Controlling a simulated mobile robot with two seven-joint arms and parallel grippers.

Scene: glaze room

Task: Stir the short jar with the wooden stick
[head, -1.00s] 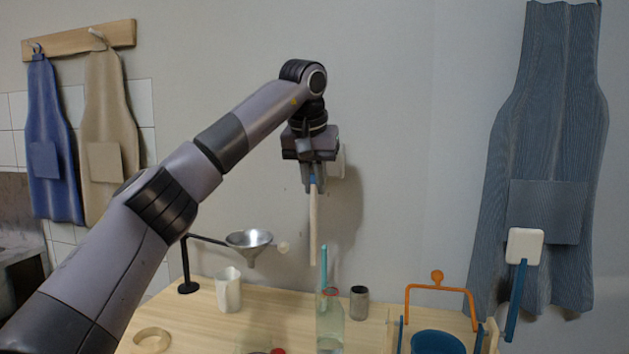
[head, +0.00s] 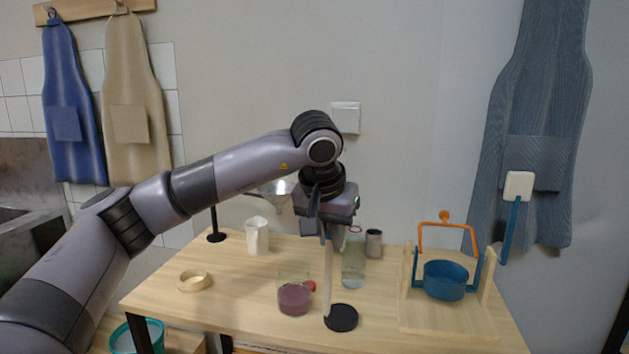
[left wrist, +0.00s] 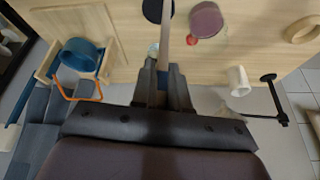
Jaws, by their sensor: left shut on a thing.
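My left gripper (head: 329,226) is shut on the upper end of the wooden stick (head: 328,270), which hangs nearly upright below it. In the left wrist view the stick (left wrist: 166,38) runs away from the gripper (left wrist: 163,75) past the black disc. The short jar (head: 295,299), clear with mauve liquid, stands on the table to the left of the stick; it also shows in the left wrist view (left wrist: 206,20). The stick is outside the jar, its lower end appearing beside the black disc's left edge. Whether its tip touches anything is unclear. My right gripper is not in view.
A black disc (head: 342,318) lies right of the jar. A taller clear bottle (head: 353,268) and a grey cup (head: 374,243) stand behind. A small red thing (head: 311,287) is beside the jar. A blue pot (head: 445,281) sits in a wooden stand at right.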

